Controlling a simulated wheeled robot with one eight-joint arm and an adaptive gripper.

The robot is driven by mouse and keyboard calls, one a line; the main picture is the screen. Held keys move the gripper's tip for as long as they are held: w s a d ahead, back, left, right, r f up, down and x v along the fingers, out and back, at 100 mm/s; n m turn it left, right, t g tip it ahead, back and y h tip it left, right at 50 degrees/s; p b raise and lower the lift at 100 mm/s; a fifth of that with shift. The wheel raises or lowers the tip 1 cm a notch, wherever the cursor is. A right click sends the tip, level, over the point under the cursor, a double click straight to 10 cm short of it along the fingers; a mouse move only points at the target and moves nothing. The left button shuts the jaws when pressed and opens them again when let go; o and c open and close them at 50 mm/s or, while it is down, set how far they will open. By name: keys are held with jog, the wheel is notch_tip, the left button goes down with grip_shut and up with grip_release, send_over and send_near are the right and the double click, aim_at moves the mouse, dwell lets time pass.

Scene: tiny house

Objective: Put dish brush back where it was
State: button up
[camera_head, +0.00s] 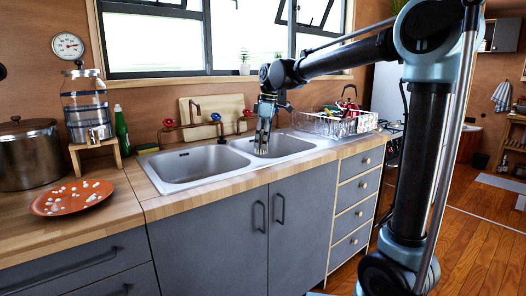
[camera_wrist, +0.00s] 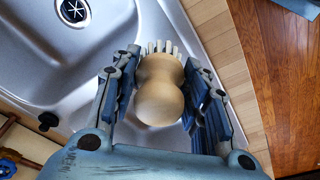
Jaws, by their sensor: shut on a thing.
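My gripper (camera_head: 264,140) hangs fingers-down over the double sink (camera_head: 200,165), near the divider between the two basins. In the wrist view my gripper (camera_wrist: 165,95) is shut on the dish brush (camera_wrist: 158,85). The brush has a rounded, light wooden body with pale bristles at its far end. The fingers press on both sides of the wood. In the wrist view the metal sink (camera_wrist: 75,85) lies beneath the brush, with a drain at the upper left.
A wire dish rack (camera_head: 330,124) stands right of the sink. Taps with red and blue knobs (camera_head: 215,117) and a cutting board (camera_head: 215,108) are behind it. A green bottle (camera_head: 122,130), glass dispenser (camera_head: 87,105), spotted red plate (camera_head: 72,197) and large pot (camera_head: 30,155) stand on the left counter.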

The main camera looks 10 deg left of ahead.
jog(key=shift+f, duration=1.75)
jog(key=o, duration=1)
jog(key=shift+o, duration=0.2)
jog(key=r, duration=0.4)
jog(key=d+r, duration=0.1)
jog(key=r, duration=0.3)
jog(key=d+r, duration=0.1)
jog(key=r, duration=0.3)
